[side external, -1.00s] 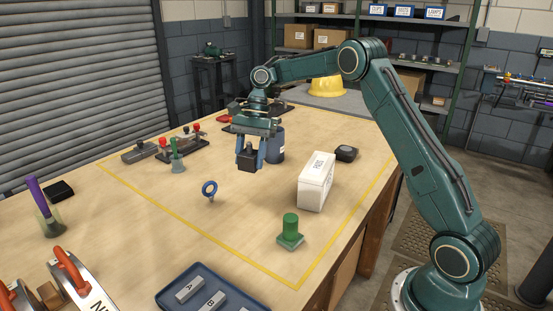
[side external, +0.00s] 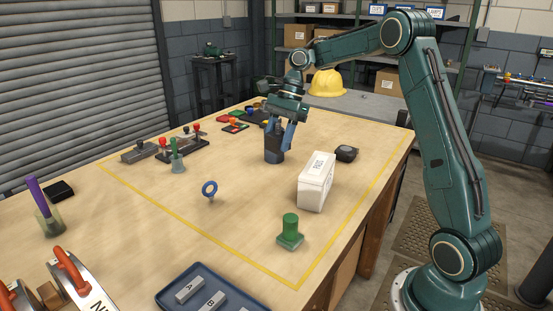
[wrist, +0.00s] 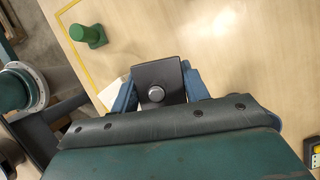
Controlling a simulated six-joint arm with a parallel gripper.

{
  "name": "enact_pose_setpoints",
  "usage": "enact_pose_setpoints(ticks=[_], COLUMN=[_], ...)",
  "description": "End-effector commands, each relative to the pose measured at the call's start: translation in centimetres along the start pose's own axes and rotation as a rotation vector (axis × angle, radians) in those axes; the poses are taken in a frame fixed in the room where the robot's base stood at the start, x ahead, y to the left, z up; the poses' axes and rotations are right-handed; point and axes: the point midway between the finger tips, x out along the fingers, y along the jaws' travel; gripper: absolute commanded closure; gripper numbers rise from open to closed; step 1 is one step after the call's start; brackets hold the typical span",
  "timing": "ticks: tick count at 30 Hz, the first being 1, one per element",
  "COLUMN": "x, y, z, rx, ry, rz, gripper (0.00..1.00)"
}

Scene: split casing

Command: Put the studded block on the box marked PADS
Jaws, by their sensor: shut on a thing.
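The dark studded block (wrist: 160,76) is between the blue fingers of my gripper (wrist: 158,88) in the wrist view, its round metal stud facing the camera. A white corner beside the left finger in the wrist view (wrist: 112,94) looks like this box.
A green peg on a square base (side external: 290,233) stands in front of the white box. A black puck-like thing (side external: 346,153) lies behind it. The table between ring and box is clear.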

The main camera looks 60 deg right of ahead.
Motion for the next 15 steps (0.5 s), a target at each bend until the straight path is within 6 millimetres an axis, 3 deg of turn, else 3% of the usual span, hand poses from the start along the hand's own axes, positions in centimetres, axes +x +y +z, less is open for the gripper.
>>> enact_pose_setpoints(ticks=[6,15], x=[-3.2,-5.8], y=[2.7,6.2], z=[-2.2,-4.6], rx=[0.202,0.438], ry=[0.001,0.001], rz=[-0.09,-0.19], gripper=[1.0,1.0])
